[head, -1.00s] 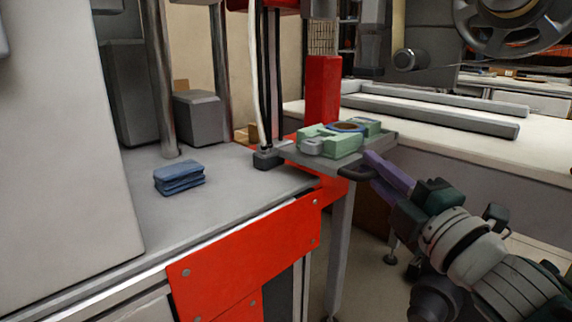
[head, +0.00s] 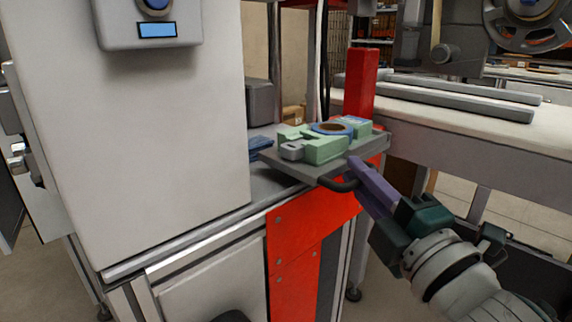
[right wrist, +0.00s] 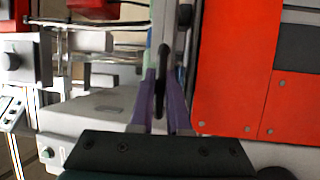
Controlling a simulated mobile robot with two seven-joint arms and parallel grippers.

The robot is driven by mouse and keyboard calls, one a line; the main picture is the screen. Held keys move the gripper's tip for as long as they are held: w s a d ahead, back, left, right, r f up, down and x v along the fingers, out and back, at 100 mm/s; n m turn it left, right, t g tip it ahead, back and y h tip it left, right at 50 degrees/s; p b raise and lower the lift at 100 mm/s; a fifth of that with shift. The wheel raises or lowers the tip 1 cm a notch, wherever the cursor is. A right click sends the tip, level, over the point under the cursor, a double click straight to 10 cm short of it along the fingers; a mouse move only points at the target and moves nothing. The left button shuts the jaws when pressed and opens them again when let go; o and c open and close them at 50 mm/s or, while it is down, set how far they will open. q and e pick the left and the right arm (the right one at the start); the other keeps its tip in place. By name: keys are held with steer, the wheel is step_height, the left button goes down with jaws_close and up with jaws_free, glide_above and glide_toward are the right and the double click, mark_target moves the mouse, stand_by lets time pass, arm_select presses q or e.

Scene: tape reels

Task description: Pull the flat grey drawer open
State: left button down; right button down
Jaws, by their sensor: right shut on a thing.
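The flat grey drawer (head: 303,170) shows as a thin grey tray at the centre of the head view, level and out past the bench edge above the red panel. It carries a pale green fixture (head: 325,150) with a blue-rimmed brown ring (head: 333,128) on top. A black loop handle (head: 338,185) is on its near edge. My right gripper (head: 357,172), with purple fingers, is shut on this handle from the lower right. In the right wrist view the fingers (right wrist: 161,95) stand either side of the dark handle (right wrist: 163,78). My left gripper is not in view.
A large white cabinet (head: 165,150) stands at the left, partly hiding a blue stack (head: 262,146) on the bench. A red panel (head: 290,235) and red post (head: 360,85) frame the drawer. A long white table (head: 440,125) with grey bars is behind.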

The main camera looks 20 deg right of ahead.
steer(key=shift+s+a, duration=0.3)
steer(key=shift+a, duration=0.4)
steer(key=shift+s+a, duration=0.25)
steer(key=shift+a, duration=0.4)
steer(key=c, duration=0.9)
jaws_free()
